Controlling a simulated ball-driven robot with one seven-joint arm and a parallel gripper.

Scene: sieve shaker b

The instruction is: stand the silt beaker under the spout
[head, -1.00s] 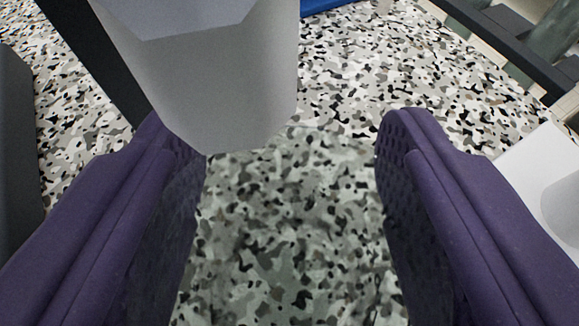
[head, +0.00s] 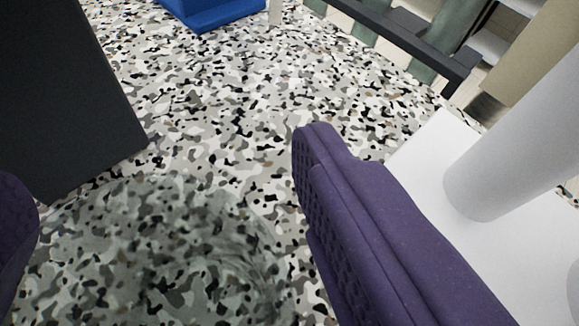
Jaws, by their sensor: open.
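A clear, faintly green-tinted round shape (head: 160,255), which looks like the glass beaker, is at the lower left on the speckled top. The speckles show through it and bend at its edge. Its lower part is cut off by the frame, and I see no label or fill. My gripper (head: 166,170) is open, its purple fingers wide apart on either side of this shape. The left finger is mostly out of frame. A gap shows between the clear shape and the right finger. I cannot make out a spout for certain.
A dark block (head: 65,95) stands close at the upper left. A white cylinder (head: 525,140) rises from a white base (head: 425,150) at the right. A blue object (head: 215,14) and a dark-barred rack (head: 400,35) are at the back. The speckled top (head: 240,90) between is clear.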

